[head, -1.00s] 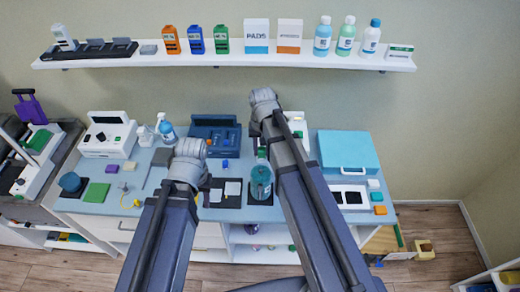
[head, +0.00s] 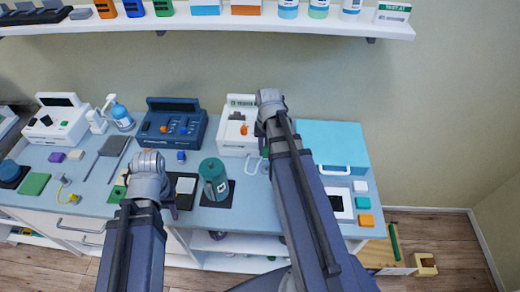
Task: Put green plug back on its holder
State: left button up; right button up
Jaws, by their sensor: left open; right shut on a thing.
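My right gripper (head: 264,138) is over the white device (head: 238,128) at the back middle of the counter, its fingers mostly hidden behind my own wrist and forearm. A small green piece, the green plug (head: 265,152), shows at the left edge of that arm, and the gripper is shut on it. Most of the plug is hidden. The white device has a raised back panel and an orange plug on its front; I cannot tell which part is the green plug's holder. My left gripper (head: 170,203) is open, low over the counter's front, partly hidden by its wrist.
A teal jar (head: 213,180) on a dark mat stands between my arms. A dark blue device (head: 173,125) is behind it. A light blue case (head: 331,146) lies to the right. A wall shelf (head: 210,24) with bottles and boxes hangs above the back.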

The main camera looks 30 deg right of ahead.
aim_at(267, 167)
jog(key=shift+f, duration=0.1)
jog(key=shift+f+b, duration=2.45)
jog(key=shift+b, duration=0.1)
jog(key=shift+f+b, duration=1.15)
dwell(0.4)
jog(key=o, duration=1.5)
jog(key=shift+o, duration=0.2)
jog(key=shift+r, duration=0.15)
jog(key=shift+r+p, duration=3.45)
jog(key=shift+p, duration=0.15)
